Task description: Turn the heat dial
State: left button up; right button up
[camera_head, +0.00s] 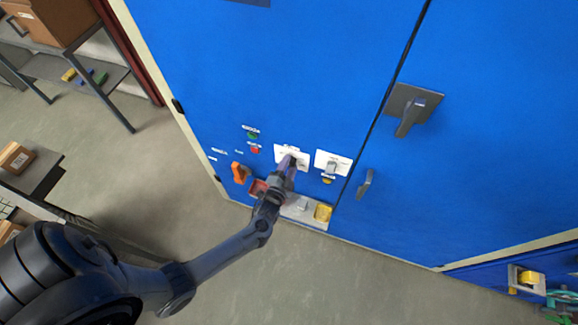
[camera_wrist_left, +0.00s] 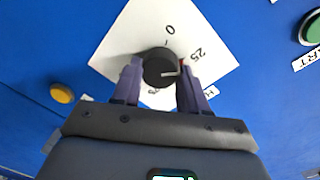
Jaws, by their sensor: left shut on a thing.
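The heat dial (camera_wrist_left: 155,66) is a round black knob with a white pointer line, on a white plate (camera_wrist_left: 125,45) with printed numbers including 0 and 25. In the left wrist view the pointer line lies toward the right. My left gripper (camera_wrist_left: 160,72) has a finger on each side of the knob and is shut on it. In the head view the left gripper (camera_head: 289,164) is at the left white plate (camera_head: 280,150) on the blue cabinet and hides most of the knob. My right gripper is not in view.
Beside it are a second white plate (camera_head: 345,163), a green button (camera_head: 252,135), a red button (camera_head: 255,149) and an orange handle (camera_head: 240,173). A grey door handle (camera_head: 408,115) sticks out at right.

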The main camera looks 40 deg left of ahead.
pick_arm(q)
jog(key=shift+s+a+f+n+t+h+b, duration=0.15)
jog(key=shift+n+b, duration=0.2)
jog(key=shift+n, duration=1.8)
jog(key=shift+w+r+n+t+h+b, duration=0.1)
jog(key=shift+n+t+b, duration=0.15)
jog(key=shift+n, duration=1.95)
jog(key=shift+s+a+f+n+t+h+b, duration=0.1)
jog(key=shift+n+b, duration=0.3)
jog(key=shift+n, duration=1.75)
jog(key=o, duration=1.1)
jog(key=shift+c, duration=0.2)
